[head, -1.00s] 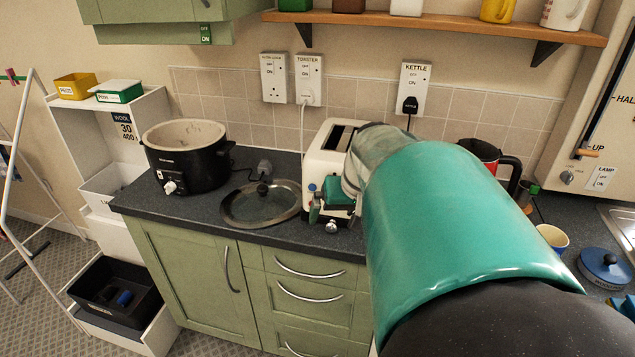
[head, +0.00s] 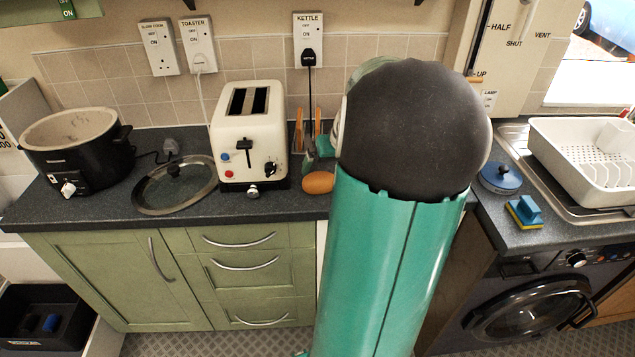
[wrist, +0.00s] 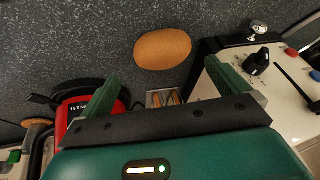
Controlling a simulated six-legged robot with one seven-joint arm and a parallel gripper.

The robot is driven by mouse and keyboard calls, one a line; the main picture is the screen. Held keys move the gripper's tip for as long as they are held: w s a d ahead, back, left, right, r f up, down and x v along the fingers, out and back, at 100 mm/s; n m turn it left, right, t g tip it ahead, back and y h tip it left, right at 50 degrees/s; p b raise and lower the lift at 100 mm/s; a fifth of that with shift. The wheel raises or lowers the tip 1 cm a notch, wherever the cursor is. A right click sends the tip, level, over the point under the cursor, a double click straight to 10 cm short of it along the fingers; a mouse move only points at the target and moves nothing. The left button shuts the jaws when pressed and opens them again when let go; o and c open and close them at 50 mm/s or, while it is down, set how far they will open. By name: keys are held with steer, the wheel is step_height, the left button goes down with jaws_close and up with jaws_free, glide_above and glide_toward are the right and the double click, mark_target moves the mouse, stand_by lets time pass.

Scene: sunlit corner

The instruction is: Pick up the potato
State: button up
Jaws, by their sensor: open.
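The potato (head: 318,182) is a brown oval lying on the dark worktop just right of the toaster, near the front edge. In the wrist view the potato (wrist: 163,48) lies beyond my fingertips, roughly centred between them, and is fully visible. My gripper (wrist: 168,84) is open and empty, with its green fingers wide apart. In the head view my gripper (head: 316,156) is beside the potato, partly hidden behind my arm. The fingers do not visibly touch the potato.
The cream toaster (head: 248,136) stands close beside the potato; its controls also show in the wrist view. A red kettle (wrist: 82,112) is on the other side. A glass lid (head: 174,186) and black slow cooker (head: 75,150) stand further left. Wooden-looking pieces (head: 308,128) stand behind the potato.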

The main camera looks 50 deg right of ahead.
mark_target(321, 177)
steer(key=x, duration=0.6)
steer(key=shift+w+a+f, duration=0.2)
steer(key=shift+w+f, duration=0.05)
steer(key=shift+f, duration=0.05)
steer(key=shift+c, duration=0.4)
steer(key=c, duration=0.9)
steer(key=shift+r, duration=0.15)
